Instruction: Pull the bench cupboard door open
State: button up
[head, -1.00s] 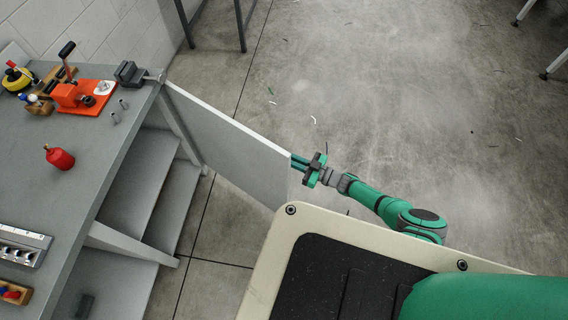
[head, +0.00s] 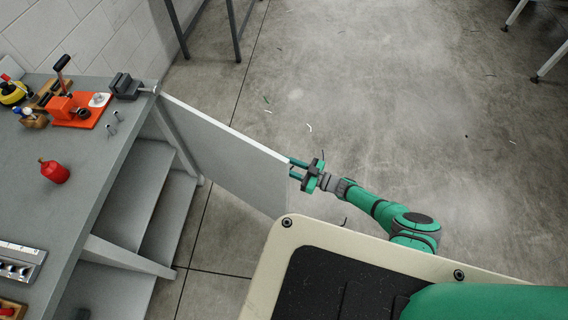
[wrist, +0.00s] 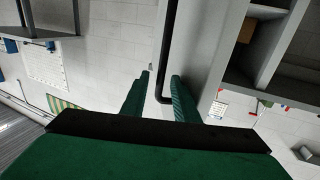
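The grey cupboard door (head: 225,150) stands swung wide out from the bench (head: 85,165) in the head view, hinged near the bench's far corner. My gripper (head: 291,167) is at the door's free edge, with its two green fingers visibly apart. In the wrist view, a dark bar handle (wrist: 168,50) runs down the door's pale face. Its bent lower end lies between the fingertips of my gripper (wrist: 161,77), closer to the right finger. A gap shows at the left finger. Whether either finger touches the handle is unclear.
Open shelves (head: 135,195) show under the bench. The floor (head: 400,100) beyond the door is largely clear, with small scraps. Table legs stand at the back.

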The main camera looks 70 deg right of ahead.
jog(key=s+a, duration=0.1)
jog(key=s, duration=0.9)
jog(key=shift+s+a, duration=0.15)
jog(key=shift+s, duration=0.25)
grip_shut()
jog(key=w+a+f+m+g+h, duration=0.1)
jog(key=w+a+m+h, duration=0.1)
jog(key=a+m+h, duration=0.55)
jog(key=w+a+f+m+g+h, duration=0.1)
jog(key=w+a+m+h, duration=0.2)
jog(key=a+m+h, duration=0.5)
jog(key=m+g, duration=2)
jog(key=m, duration=0.2)
send_near(272, 169)
jog(key=x, duration=0.6)
jog(key=shift+d+f, duration=0.15)
jog(key=shift+d, duration=0.15)
